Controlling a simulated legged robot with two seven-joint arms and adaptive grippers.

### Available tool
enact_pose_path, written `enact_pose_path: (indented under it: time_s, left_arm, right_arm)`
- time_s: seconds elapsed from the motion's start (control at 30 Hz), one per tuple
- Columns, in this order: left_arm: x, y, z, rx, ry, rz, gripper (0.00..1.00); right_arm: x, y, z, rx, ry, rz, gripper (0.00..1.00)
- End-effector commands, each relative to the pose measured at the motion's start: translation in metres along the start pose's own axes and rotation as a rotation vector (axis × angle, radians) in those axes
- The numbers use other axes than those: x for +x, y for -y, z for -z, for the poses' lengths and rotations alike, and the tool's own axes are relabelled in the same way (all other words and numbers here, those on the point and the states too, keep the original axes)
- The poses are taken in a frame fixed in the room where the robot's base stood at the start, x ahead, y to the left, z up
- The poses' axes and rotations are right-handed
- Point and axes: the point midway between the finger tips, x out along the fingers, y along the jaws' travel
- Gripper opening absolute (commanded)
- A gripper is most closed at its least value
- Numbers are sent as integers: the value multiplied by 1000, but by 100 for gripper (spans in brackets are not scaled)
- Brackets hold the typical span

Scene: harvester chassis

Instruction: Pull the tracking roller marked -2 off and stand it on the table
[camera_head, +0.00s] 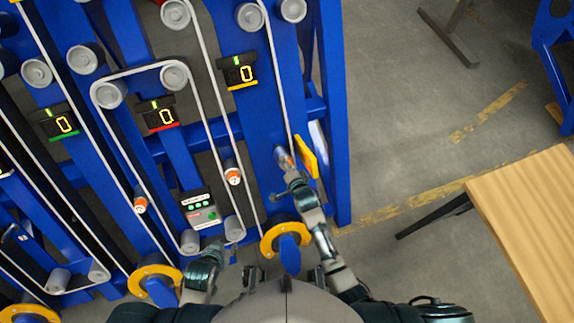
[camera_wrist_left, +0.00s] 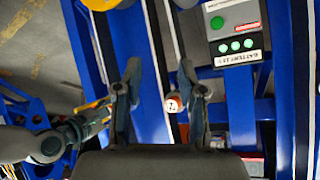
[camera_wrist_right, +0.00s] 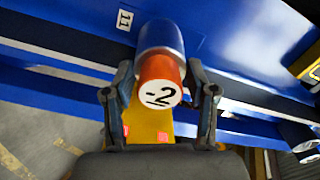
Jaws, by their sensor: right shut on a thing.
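The roller marked -2 (camera_wrist_right: 160,88) has a grey body and an orange end cap with a white face. It sits between the fingers of my right gripper (camera_wrist_right: 160,92), which is shut on it. Its far end meets the blue panel beside a label 11; I cannot tell whether it is still seated. In the head view, my right gripper (camera_head: 289,170) is at the chassis's right side, and the roller (camera_head: 283,157) is partly hidden. My left gripper (camera_wrist_left: 160,78) is open and empty, low before the chassis. The wooden table (camera_head: 530,220) is at the right.
The blue chassis (camera_head: 275,110) carries belts, grey rollers, displays and a button box (camera_head: 200,210). Another orange-capped roller (camera_head: 233,174) is left of my right gripper. A yellow plate (camera_head: 306,155) is close beside that gripper. Open floor (camera_head: 420,130) lies between chassis and table.

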Motion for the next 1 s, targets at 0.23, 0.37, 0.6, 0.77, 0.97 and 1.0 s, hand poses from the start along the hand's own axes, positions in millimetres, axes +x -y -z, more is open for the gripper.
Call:
enact_pose_path:
  time_s: [0.23, 0.37, 0.6, 0.77, 0.97, 1.0]
  left_arm:
    - [-1, 2, -10, -1, 52, 4, 40]
    - [0, 2, -16, -1, 78, 5, 40]
    - [1, 3, -26, -3, 126, 8, 40]
    - [2, 4, -33, -3, 156, 9, 40]
    - [2, 5, -41, -4, 196, 12, 40]
    - [2, 5, -43, -5, 204, 12, 40]
  right_arm:
    - [-4, -1, 0, 0, 0, -4, 9]
    - [-7, -1, 0, 0, 0, -4, 9]
    - [-11, -1, 1, 0, 0, -3, 9]
    - [-14, 0, 1, -1, 0, -2, 9]
    - [-18, 0, 1, -1, -1, -2, 9]
    - [-18, 0, 1, -1, -1, -2, 9]
